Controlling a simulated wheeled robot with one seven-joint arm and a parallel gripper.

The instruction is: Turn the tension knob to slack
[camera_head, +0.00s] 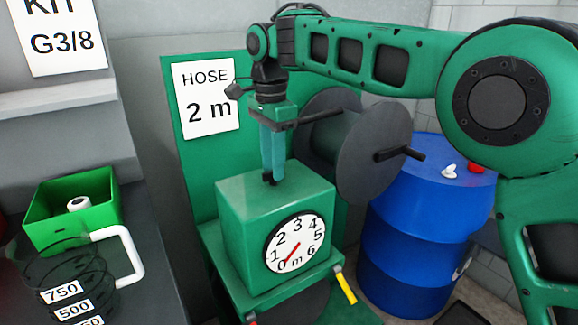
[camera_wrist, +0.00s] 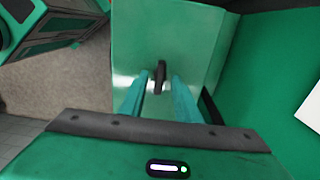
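My gripper (camera_head: 269,176) points down over the top of the green counter box (camera_head: 245,190). A small black knob (camera_wrist: 160,77) stands on the box's top, seen from above in the wrist view as a narrow upright bar. My two teal fingers (camera_wrist: 160,80) are apart, one on each side of the knob, with a gap showing on both sides. In the head view the knob is mostly hidden by the fingertips. No slack marking is readable. The dial (camera_head: 295,241) on the box's front has its red needle near 0 m.
A dark reel disc (camera_head: 372,155) with a crank handle stands right behind the box, near my gripper. A yellow-handled lever (camera_head: 345,286) sticks out at lower right. A blue drum (camera_head: 415,225) stands right.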

